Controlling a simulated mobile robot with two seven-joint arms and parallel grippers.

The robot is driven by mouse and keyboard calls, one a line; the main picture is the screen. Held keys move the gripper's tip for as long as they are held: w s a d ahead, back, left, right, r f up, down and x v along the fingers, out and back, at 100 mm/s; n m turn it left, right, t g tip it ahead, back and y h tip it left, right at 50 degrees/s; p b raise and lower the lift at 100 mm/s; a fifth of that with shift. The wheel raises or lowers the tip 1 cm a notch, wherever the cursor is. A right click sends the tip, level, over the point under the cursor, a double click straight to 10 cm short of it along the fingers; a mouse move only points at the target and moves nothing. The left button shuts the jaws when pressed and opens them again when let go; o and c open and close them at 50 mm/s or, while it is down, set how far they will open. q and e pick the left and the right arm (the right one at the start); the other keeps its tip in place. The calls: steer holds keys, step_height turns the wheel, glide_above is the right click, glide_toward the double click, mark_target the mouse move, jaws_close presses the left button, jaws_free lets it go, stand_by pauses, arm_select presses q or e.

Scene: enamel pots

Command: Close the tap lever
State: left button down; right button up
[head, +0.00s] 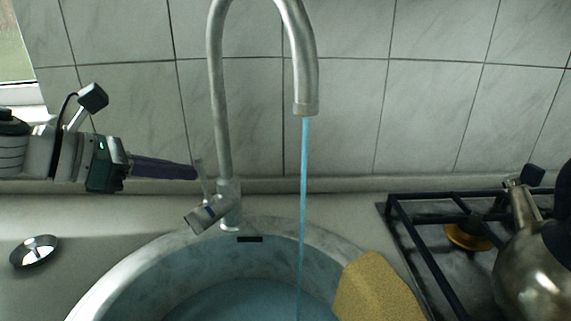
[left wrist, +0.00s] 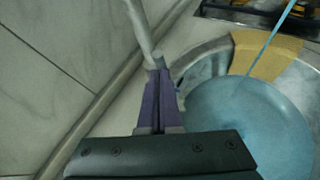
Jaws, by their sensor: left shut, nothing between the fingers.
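The grey metal tap (head: 219,110) rises behind the round sink, and a stream of water (head: 304,200) runs from its spout. The tap lever (head: 199,177) is a thin upright rod at the left of the tap's base. My left gripper (head: 196,173) is shut and empty, its purple fingers pointing right with the tips right at the lever. I cannot tell whether they touch. In the left wrist view, the closed fingers (left wrist: 157,82) point at the tap base (left wrist: 160,63), which they partly hide. My right gripper is not in view.
The sink (head: 120,290) holds bluish water, with a yellow sponge-like piece (head: 375,290) at its right rim. A metal drain plug (head: 34,251) lies on the left counter. A stove grate (head: 425,245) and kettle (head: 535,275) stand right. A tiled wall (head: 130,110) is close behind.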

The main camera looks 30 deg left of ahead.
arm_select(q)
steer(key=shift+w+r, duration=0.2)
steer(key=shift+w, duration=0.35)
steer(key=shift+r, duration=0.1)
